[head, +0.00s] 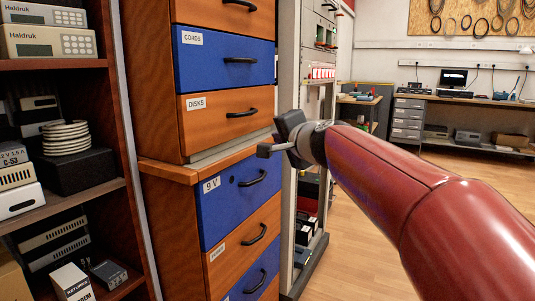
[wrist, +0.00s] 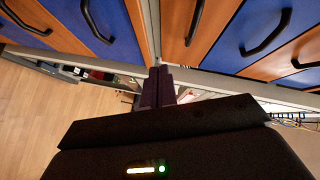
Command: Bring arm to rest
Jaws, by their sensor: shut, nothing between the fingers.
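My gripper (head: 268,150) is at the end of my red arm, which reaches in from the right in the head view. It is in front of the drawer cabinet, close to the blue drawer labelled 9 V (head: 238,190). In the wrist view the dark fingers of my gripper (wrist: 158,75) are together, with nothing between them. The cabinet fronts with black handles (wrist: 185,22) lie beyond the fingertips. I cannot tell the exact gap between the gripper and the cabinet.
A shelf unit (head: 62,63) with devices and stacked discs (head: 66,138) stands at the left. An open rack (head: 318,75) stands behind my gripper. A desk (head: 460,98) with a monitor (head: 453,79) is at the back right. Wooden floor (head: 350,240) is clear between.

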